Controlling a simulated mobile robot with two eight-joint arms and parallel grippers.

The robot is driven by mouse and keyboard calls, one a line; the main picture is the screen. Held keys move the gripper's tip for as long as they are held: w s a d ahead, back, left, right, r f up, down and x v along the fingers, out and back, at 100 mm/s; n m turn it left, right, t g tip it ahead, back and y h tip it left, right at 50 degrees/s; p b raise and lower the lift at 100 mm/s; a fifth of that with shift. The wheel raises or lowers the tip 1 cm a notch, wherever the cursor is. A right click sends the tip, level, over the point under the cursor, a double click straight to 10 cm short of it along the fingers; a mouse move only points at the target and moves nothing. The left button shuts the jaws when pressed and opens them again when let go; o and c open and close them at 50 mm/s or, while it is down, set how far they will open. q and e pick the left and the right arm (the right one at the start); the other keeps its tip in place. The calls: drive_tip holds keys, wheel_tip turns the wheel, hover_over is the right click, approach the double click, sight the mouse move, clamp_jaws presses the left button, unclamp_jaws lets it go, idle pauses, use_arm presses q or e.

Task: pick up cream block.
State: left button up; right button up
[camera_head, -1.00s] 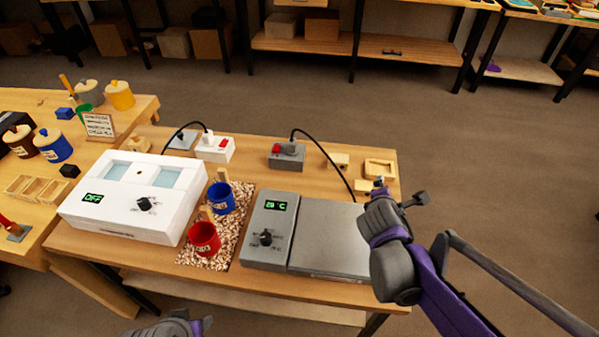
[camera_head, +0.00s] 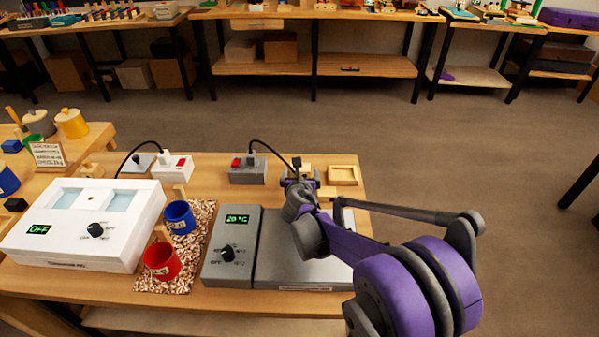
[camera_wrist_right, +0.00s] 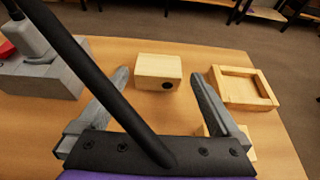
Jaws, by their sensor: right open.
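The cream block (camera_wrist_right: 158,67) is a small pale block with a dark round spot on its near face. It sits on the wooden bench, ahead of my right gripper (camera_wrist_right: 161,80) in the right wrist view. The open fingers are to either side of the block's line, with nothing between them that I can see held. In the head view my right gripper (camera_head: 298,178) is over the back right of the bench and partly covers the pale block (camera_head: 306,170). My left gripper is not in view.
A shallow wooden tray (camera_wrist_right: 242,88) lies right of the block. A grey socket box (camera_head: 248,172) with a plug is on the left. A black cable crosses the wrist view.

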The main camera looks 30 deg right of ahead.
drive_tip(key=x, duration=0.4)
drive_tip(key=shift+w+d+f, duration=0.15)
drive_tip(key=shift+w+f, duration=0.05)
drive_tip(key=shift+w, duration=0.1)
drive_tip(key=c, duration=1.2)
